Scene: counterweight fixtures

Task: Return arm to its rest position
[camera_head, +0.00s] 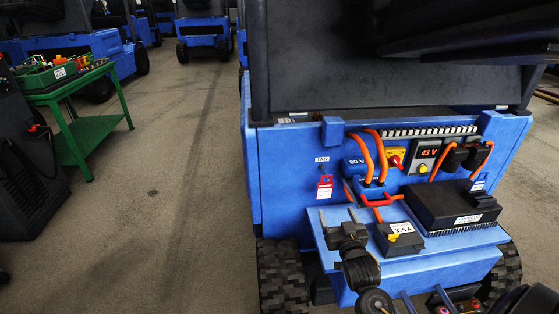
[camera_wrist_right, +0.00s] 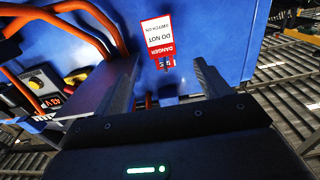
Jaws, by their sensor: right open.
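My right gripper (camera_head: 346,232) is in front of the blue vehicle's (camera_head: 285,170) front, low in the head view. In the right wrist view my right gripper (camera_wrist_right: 166,62) has its two fingers apart with nothing held between them. A red and white danger tag (camera_head: 325,187) hangs on the blue panel, up and left of the gripper. The tag (camera_wrist_right: 158,38) also shows in the right wrist view, beyond the fingertips and apart from them. My left gripper is not in view.
Orange cables (camera_head: 382,155), a red and yellow switch (camera_head: 396,157), a black finned box (camera_head: 450,206) and a small 355 A box (camera_head: 398,238) crowd the vehicle front. A green cart (camera_head: 84,135) stands at left. The floor (camera_head: 180,190) between is clear.

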